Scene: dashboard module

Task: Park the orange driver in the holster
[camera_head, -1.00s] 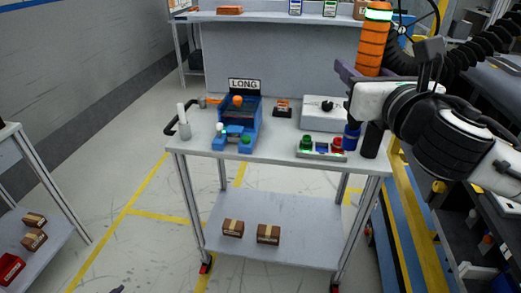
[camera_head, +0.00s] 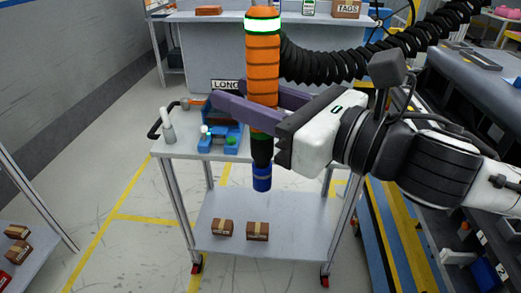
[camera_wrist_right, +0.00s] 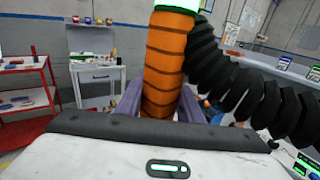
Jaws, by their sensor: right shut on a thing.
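The orange driver (camera_head: 263,72) is upright in the head view, with a glowing white-green band near its top and a blue tip at its lower end. My right gripper (camera_head: 243,99) is shut around its orange body with purple fingers. The driver also fills the middle of the right wrist view (camera_wrist_right: 165,70), between the fingers. In the head view it hangs in front of the cart, its tip seen against the lower shelf. I cannot make out a holster for certain. A blue fixture (camera_head: 226,140) by the LONG sign (camera_head: 226,85) is partly hidden. My left gripper is out of view.
The cart top (camera_head: 185,148) carries a white bottle-like item (camera_head: 167,125) at its left. My right arm hides much of its right side. Boxes (camera_head: 257,231) lie on the lower shelf. A black ribbed hose (camera_head: 350,65) runs right from the driver.

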